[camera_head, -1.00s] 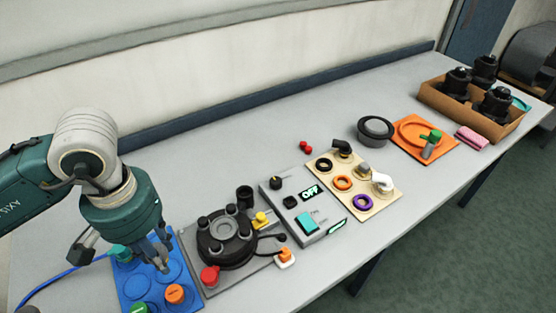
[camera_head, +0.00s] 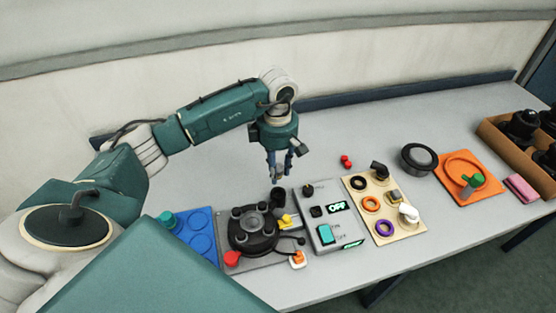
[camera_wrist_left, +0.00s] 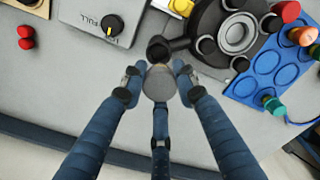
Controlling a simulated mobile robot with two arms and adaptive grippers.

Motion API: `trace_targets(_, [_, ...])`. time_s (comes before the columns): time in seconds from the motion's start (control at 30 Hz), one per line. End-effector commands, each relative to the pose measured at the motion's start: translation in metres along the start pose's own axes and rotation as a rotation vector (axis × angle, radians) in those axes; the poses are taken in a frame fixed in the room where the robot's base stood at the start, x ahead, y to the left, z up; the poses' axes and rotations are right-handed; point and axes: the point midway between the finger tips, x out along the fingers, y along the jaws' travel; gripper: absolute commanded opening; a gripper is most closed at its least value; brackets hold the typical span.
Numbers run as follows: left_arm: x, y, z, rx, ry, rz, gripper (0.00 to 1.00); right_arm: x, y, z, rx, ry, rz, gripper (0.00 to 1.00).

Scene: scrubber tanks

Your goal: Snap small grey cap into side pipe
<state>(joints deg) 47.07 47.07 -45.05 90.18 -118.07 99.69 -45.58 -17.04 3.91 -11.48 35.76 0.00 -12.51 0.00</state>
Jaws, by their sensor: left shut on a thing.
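My left gripper (camera_head: 280,178) points down just above the black side pipe (camera_head: 277,196) at the back of the black tank (camera_head: 240,231). In the left wrist view its blue fingers (camera_wrist_left: 159,86) are shut on the small grey cap (camera_wrist_left: 158,84), a round grey disc between the tips. The open mouth of the side pipe (camera_wrist_left: 157,47) shows right beside the cap in that view. The cap looks apart from the pipe's opening, though the exact gap cannot be told. My right gripper is not in view.
A blue tray (camera_head: 196,238) with round recesses lies left of the tank. A grey control box (camera_head: 322,236) with an OFF display stands right of it. A beige board (camera_head: 393,224) holds coloured rings and fittings. The table behind the gripper is clear up to the wall.

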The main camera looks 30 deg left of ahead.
Motion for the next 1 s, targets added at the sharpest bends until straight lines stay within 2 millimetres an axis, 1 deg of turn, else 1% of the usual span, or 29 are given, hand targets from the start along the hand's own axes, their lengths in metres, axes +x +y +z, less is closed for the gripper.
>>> trace_targets(0.13, [0.006,0.002,-0.003,-0.031,-0.001,0.001,0.11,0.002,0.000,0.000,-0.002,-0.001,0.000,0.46])
trace_targets(0.27, [0.013,0.001,-0.002,-0.027,-0.002,0.001,0.11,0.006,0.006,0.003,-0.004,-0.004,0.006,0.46])
trace_targets(0.47, [0.031,0.001,-0.002,-0.025,-0.002,0.000,0.11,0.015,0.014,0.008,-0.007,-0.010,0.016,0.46])
trace_targets(0.67, [0.050,0.001,-0.002,-0.025,-0.002,0.000,0.11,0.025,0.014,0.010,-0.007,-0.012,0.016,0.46])
trace_targets(0.73, [0.057,0.002,-0.002,-0.024,-0.002,0.002,0.11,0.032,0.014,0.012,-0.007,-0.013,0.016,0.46])
trace_targets(0.83, [0.061,0.002,-0.002,-0.024,-0.002,0.002,0.11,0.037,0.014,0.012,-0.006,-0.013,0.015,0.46])
trace_targets(1.0, [0.062,0.002,-0.002,-0.024,-0.002,0.002,0.11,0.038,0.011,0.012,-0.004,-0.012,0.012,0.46])
